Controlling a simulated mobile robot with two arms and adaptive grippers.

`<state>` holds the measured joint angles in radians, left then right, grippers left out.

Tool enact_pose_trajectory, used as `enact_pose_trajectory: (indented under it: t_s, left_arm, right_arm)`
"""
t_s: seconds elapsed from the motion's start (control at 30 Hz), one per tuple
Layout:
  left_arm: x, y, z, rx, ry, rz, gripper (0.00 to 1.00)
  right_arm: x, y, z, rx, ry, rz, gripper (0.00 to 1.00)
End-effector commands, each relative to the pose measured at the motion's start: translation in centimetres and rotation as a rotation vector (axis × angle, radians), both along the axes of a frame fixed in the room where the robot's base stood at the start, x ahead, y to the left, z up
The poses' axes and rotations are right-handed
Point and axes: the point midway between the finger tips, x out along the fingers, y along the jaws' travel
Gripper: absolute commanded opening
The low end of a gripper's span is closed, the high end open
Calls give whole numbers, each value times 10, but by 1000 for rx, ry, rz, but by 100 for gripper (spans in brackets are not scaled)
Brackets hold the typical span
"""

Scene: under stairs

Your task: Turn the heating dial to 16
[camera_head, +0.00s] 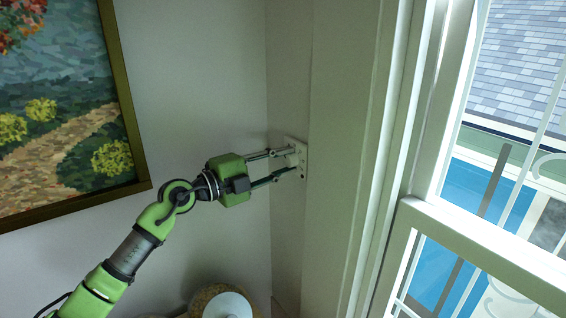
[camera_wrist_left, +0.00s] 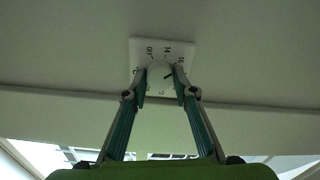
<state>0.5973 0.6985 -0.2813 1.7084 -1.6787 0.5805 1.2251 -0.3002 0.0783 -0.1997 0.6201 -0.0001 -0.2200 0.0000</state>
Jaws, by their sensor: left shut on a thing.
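The heating dial is a white round knob (camera_wrist_left: 159,71) on a square white wall plate (camera_wrist_left: 142,52) with dark markings, among them "OFF" and "14". In the head view the plate (camera_head: 302,163) is on the narrow wall beside the window frame, seen nearly edge-on. My left gripper (camera_wrist_left: 160,82) is shut on the knob, with a finger on each side of it. In the head view my left gripper (camera_head: 292,162) reaches the plate from the left. The fingers hide part of the knob and the lower markings. A short dark mark shows on the knob's right side. My right gripper is in neither view.
A framed landscape painting (camera_head: 70,110) hangs on the wall at the left. A window (camera_head: 490,170) with white frames fills the right. A round white-topped object (camera_head: 228,305) stands below the arm at the bottom edge. The wall around the plate is bare.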

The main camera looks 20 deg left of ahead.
Motion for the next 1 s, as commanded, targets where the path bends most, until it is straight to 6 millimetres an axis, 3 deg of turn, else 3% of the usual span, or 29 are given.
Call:
enact_pose_trajectory:
  t_s: [0.03,0.1,0.53,1.0]
  left_arm:
    - [0,1,1,0,-2,2,31]
    - [0,1,1,0,-2,1,43]
    - [-5,5,-1,2,0,1,43]
    - [-69,55,-2,4,2,2,43]
  right_arm:
    - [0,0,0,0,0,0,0]
    - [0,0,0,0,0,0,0]
    - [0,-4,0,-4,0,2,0]
    - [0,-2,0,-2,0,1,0]
